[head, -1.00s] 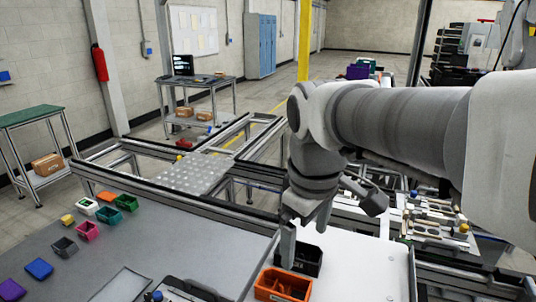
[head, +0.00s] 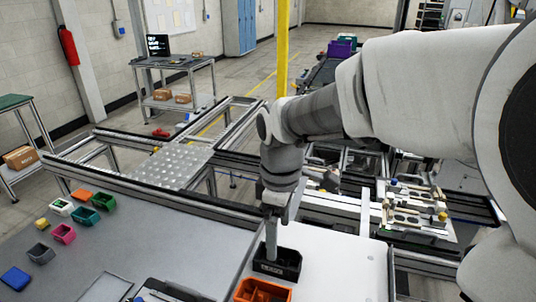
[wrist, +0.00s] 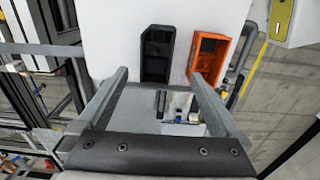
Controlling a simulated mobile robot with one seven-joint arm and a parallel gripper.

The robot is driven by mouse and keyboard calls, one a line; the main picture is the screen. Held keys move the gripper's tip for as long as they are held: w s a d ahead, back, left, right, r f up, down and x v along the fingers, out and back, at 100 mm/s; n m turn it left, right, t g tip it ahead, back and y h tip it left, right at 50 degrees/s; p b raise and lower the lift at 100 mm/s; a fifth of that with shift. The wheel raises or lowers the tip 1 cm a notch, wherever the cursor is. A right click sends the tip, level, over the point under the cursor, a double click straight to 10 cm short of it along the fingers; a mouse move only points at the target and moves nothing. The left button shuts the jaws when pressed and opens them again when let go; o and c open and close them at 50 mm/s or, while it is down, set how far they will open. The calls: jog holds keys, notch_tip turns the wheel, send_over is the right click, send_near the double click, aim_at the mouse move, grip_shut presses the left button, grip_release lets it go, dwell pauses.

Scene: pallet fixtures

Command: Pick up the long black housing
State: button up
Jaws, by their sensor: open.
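A black open bin (head: 290,264) with a pale label on its front stands on the white tabletop; it also shows in the wrist view (wrist: 157,55), where it looks long and narrow. I cannot tell whether this is the long black housing. A thin dark strip (wrist: 160,103) lies on the grey surface in the wrist view, too small to identify. My gripper (head: 271,250) points down at the black bin in the head view. In the wrist view its two fingers (wrist: 160,75) are wide apart with nothing between them. Whether the tips are inside the bin or above it is unclear.
An orange bin (head: 262,291) stands close beside the black bin. Several small coloured bins, such as a pink one (head: 64,234), sit on the grey table at left. Fixtures with beige parts (head: 410,218) are at right. White tabletop (head: 340,262) right of the bins is clear.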

aim_at(279, 260)
jog(key=f, duration=0.9)
jog(key=shift+w+d, duration=0.1)
jog(key=shift+w, duration=0.2)
jog(key=shift+r, duration=0.1)
jog(key=c, duration=1.4)
jog(key=shift+c, duration=0.7)
jog(key=shift+r, duration=0.15)
